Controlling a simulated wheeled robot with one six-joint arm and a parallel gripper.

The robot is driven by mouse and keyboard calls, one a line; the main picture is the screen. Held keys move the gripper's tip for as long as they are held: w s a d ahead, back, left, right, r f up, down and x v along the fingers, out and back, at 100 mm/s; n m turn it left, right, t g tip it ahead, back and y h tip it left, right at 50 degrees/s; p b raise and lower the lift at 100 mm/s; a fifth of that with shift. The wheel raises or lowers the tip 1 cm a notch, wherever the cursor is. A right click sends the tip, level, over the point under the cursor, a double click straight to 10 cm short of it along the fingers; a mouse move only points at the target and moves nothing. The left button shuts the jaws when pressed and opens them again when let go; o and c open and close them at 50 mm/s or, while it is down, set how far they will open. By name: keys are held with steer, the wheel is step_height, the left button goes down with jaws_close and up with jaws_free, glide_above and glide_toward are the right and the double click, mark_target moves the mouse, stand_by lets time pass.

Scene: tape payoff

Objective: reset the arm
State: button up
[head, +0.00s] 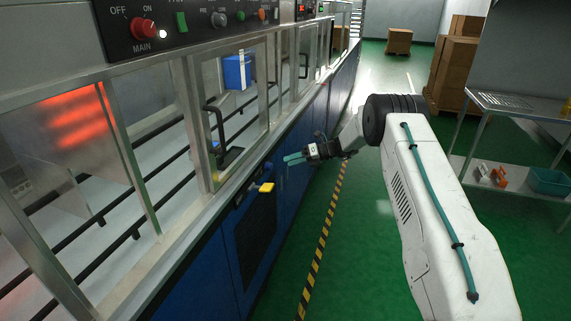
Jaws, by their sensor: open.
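My arm (425,185) is white with a dark joint and a teal cable along it. It reaches forward from the lower right of the head view. My gripper (293,158) is at its far end, dark with teal fingertips pointing left. It is open, and nothing shows between its fingers. It hangs in the air near the front edge of the machine (215,215), beyond a yellow handle or knob (266,187) on the blue front. The gap between gripper and machine is hard to judge.
A control panel (195,22) with a red MAIN knob (143,28) runs above framed windows. A striped floor line (325,235) follows the machine. A metal shelf cart (520,108) and stacked cartons (455,62) stand right. The green aisle ahead is mostly clear, with one carton (399,41) far back.

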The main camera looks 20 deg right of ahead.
stand_by(0.4)
steer(key=s+a+f+n+g+h, duration=0.15)
steer(key=s+n+g, duration=0.25)
steer(key=s+n, duration=0.55)
steer(key=s+a+r+n+g+h, duration=0.1)
steer(key=s+r+n+g+h, duration=0.15)
steer(key=s+r+n, duration=0.75)
steer(key=s+a+r+n+g+h, duration=0.15)
steer(key=s+r+n+h, duration=0.4)
steer(key=s, duration=0.95)
steer(key=s+r+n+t+h, duration=0.2)
steer(key=s+r, duration=0.3)
steer(key=s, duration=0.8)
steer(key=s+r+n+t+h, duration=0.2)
steer(key=s+r+n, duration=0.2)
steer(key=s, duration=0.8)
step_height(320, 180, up, 2)
steer(key=shift+s+r+n+t, duration=0.1)
steer(key=shift+s+n+t, duration=0.3)
